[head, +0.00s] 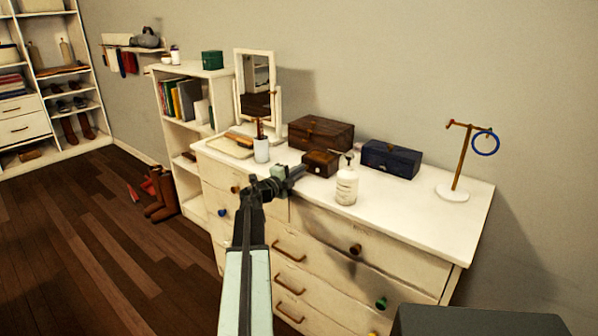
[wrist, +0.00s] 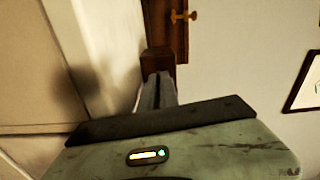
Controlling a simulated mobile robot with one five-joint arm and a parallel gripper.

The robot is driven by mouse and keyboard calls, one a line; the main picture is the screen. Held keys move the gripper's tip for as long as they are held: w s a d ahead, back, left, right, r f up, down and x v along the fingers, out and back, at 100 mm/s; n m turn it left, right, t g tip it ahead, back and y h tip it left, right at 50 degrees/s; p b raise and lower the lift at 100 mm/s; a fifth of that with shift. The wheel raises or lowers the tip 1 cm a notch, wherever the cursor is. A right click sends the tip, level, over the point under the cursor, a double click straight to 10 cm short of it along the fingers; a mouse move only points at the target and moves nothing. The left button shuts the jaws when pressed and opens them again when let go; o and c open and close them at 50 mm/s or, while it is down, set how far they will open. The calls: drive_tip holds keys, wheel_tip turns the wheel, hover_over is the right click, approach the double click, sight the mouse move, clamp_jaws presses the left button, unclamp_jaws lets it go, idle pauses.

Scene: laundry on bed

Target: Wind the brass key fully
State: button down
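A small brown wooden box (head: 320,162) stands on the white dresser top (head: 420,205). My gripper (head: 298,170) reaches low over the front of the dresser, its tips at the left side of this box. In the wrist view the fingers (wrist: 157,92) lie close together and point at a brown wooden block (wrist: 157,60), which looks like this box. Whether they are shut or hold anything is unclear. A small brass-coloured fitting (wrist: 184,16) shows on wood beyond it; I cannot tell if it is the key. No key is clear in the head view.
A white pump bottle (head: 347,185) stands just right of my gripper, and a white cup (head: 261,149) to its left. A larger brown chest (head: 320,133), a blue box (head: 390,158) and a mirror (head: 256,80) stand behind. A ring stand (head: 454,192) is at the right.

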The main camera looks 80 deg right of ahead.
drive_tip(key=c, duration=1.6)
unclamp_jaws()
drive_tip(key=shift+w+a, duration=0.1)
